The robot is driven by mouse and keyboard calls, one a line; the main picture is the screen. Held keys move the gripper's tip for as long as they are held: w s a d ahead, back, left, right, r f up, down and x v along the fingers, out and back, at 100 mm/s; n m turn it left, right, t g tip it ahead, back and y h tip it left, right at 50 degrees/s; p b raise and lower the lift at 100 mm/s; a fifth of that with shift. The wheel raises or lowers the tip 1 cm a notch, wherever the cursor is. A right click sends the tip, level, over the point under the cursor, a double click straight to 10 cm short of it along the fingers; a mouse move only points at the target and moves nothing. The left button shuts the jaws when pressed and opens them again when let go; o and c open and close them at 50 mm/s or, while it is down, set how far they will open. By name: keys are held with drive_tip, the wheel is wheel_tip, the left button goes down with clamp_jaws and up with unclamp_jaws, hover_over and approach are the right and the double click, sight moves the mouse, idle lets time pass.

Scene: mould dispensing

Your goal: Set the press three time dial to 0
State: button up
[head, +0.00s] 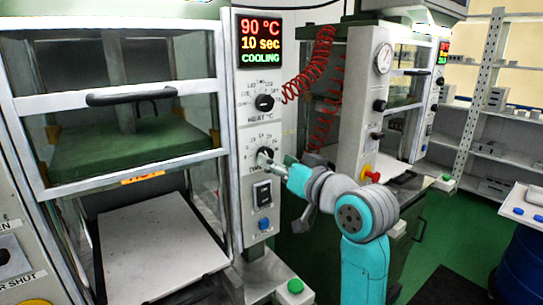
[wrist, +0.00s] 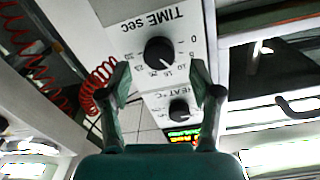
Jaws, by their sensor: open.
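The time dial (head: 265,154) is a black knob on the press's white control panel, below the heat dial. In the wrist view the panel is upside down, with the time dial (wrist: 159,51) under the words "TIME sec" and its pale mark near the 10. The display (head: 260,42) reads 90 °C, 10 sec, COOLING. My gripper (wrist: 161,72) is open and empty, its fingers spread to either side below the time dial in that view; contact is not visible. In the head view my gripper (head: 268,162) is at the dial and partly covers it.
The heat dial (head: 264,102) sits above, and a rocker switch (head: 262,193) and blue button (head: 264,224) below. A red coiled hose (head: 318,65) hangs right of the panel. The press door handle (head: 131,97) sticks out to the left. Another press (head: 365,100) stands behind.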

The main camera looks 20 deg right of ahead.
drive_tip(key=shift+x, duration=1.6)
drive_tip(key=c, duration=1.1)
